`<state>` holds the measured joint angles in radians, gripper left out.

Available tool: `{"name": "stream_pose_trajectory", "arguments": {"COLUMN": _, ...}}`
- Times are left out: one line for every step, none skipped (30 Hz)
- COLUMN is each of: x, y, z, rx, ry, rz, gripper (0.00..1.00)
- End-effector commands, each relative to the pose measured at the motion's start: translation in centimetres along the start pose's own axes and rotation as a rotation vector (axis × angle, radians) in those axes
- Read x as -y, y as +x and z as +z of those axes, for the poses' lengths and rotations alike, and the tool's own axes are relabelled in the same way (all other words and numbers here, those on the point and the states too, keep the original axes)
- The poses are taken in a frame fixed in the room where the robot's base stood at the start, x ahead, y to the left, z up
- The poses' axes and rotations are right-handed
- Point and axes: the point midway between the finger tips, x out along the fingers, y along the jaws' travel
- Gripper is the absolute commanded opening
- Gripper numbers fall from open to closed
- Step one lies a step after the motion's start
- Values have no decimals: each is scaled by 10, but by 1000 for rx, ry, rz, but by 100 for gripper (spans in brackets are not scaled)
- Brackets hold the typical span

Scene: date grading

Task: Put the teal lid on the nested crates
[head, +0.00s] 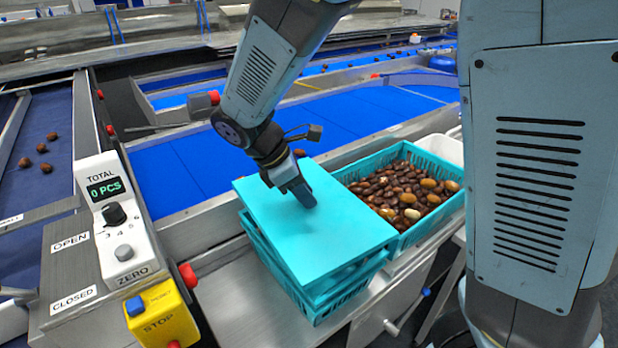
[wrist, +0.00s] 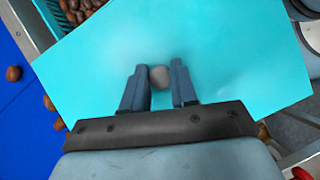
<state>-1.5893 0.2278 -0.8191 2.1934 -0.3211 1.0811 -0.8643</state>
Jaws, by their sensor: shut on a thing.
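The teal lid (head: 335,225) is a flat square plate over the nested teal crates (head: 318,305) in the head view. It lies slightly askew to them, and a narrow gap shows along its front edge. I cannot tell whether it touches the rim. My gripper (head: 304,194) points down at the lid's middle. In the wrist view my gripper (wrist: 158,66) has its fingers on both sides of a round grey-brown knob (wrist: 158,77) on the lid (wrist: 230,60), shut on it. The lid hides most of the crates' inside.
A teal crate full of dates (head: 458,207) stands close to the right of the nested crates. A counter box (head: 115,215) and a yellow stop box (head: 160,316) stand at left. Blue belts (head: 190,165) run behind. The steel bench (head: 240,300) is bare left of the crates.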

Motion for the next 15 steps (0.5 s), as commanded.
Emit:
{"name": "stream_pose_trajectory", "arguments": {"x": 4, "y": 0, "z": -1, "rx": -1, "ry": -13, "rz": 7, "gripper": 0}}
{"name": "stream_pose_trajectory", "arguments": {"x": 5, "y": 0, "z": -2, "rx": -1, "ry": -19, "rz": 10, "gripper": 0}}
{"name": "stream_pose_trajectory", "arguments": {"x": 7, "y": 1, "z": -2, "rx": -1, "ry": -24, "rz": 14, "gripper": 0}}
{"name": "stream_pose_trajectory", "arguments": {"x": 8, "y": 2, "z": -1, "rx": 0, "ry": -26, "rz": 15, "gripper": 0}}
{"name": "stream_pose_trajectory", "arguments": {"x": 8, "y": 2, "z": -1, "rx": 0, "ry": -27, "rz": 16, "gripper": 0}}
{"name": "stream_pose_trajectory", "arguments": {"x": 8, "y": 3, "z": 0, "rx": 0, "ry": -28, "rz": 16, "gripper": 0}}
{"name": "stream_pose_trajectory", "arguments": {"x": 8, "y": 4, "z": 0, "rx": 0, "ry": -27, "rz": 16, "gripper": 0}}
{"name": "stream_pose_trajectory", "arguments": {"x": 8, "y": 5, "z": 0, "rx": 1, "ry": -27, "rz": 15, "gripper": 0}}
{"name": "stream_pose_trajectory", "arguments": {"x": 8, "y": 7, "z": 0, "rx": 1, "ry": -25, "rz": 14, "gripper": 0}}
{"name": "stream_pose_trajectory", "arguments": {"x": 8, "y": 9, "z": -1, "rx": 2, "ry": -24, "rz": 13, "gripper": 0}}
{"name": "stream_pose_trajectory", "arguments": {"x": 8, "y": 10, "z": -1, "rx": 2, "ry": -23, "rz": 13, "gripper": 0}}
{"name": "stream_pose_trajectory", "arguments": {"x": 8, "y": 12, "z": -2, "rx": 1, "ry": -22, "rz": 13, "gripper": 0}}
{"name": "stream_pose_trajectory", "arguments": {"x": 7, "y": 14, "z": -3, "rx": 1, "ry": -22, "rz": 13, "gripper": 0}}
{"name": "stream_pose_trajectory", "arguments": {"x": 7, "y": 16, "z": -4, "rx": 2, "ry": -22, "rz": 13, "gripper": 0}}
{"name": "stream_pose_trajectory", "arguments": {"x": 7, "y": 19, "z": -5, "rx": 3, "ry": -22, "rz": 13, "gripper": 0}}
